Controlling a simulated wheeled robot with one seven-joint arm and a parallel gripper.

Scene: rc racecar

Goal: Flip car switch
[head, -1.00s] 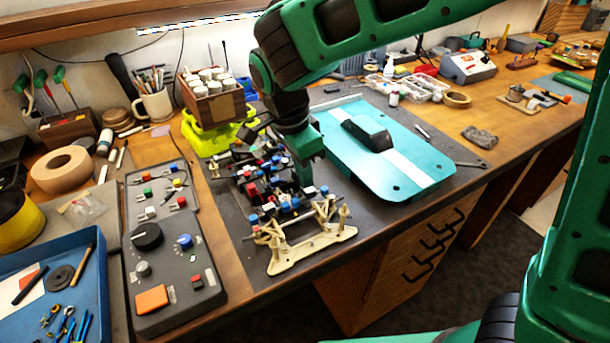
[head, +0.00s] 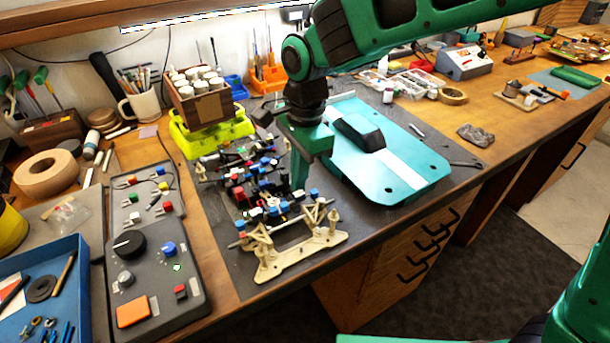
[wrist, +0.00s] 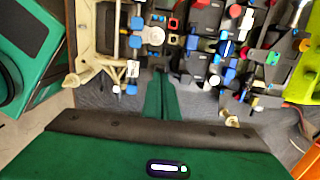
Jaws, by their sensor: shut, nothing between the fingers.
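The open RC car chassis (head: 290,240) lies on the dark mat, with cream suspension parts at its front end and red, blue and black parts behind. It also spans the top of the wrist view (wrist: 205,45). My gripper (head: 299,188) points down at the chassis's right edge, with its fingers together and nothing between them. In the wrist view the shut green fingers (wrist: 160,85) reach to the chassis's near side, below black box-like parts. I cannot tell whether they touch it. I cannot pick out the car's switch for certain among the small parts.
The teal car body shell (head: 385,160) lies right of the chassis. A grey control box (head: 190,285) with knobs and an orange button is at left, beside a blue tray (head: 82,300). A yellow-green stand (head: 215,138) holding a box of bottles is behind.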

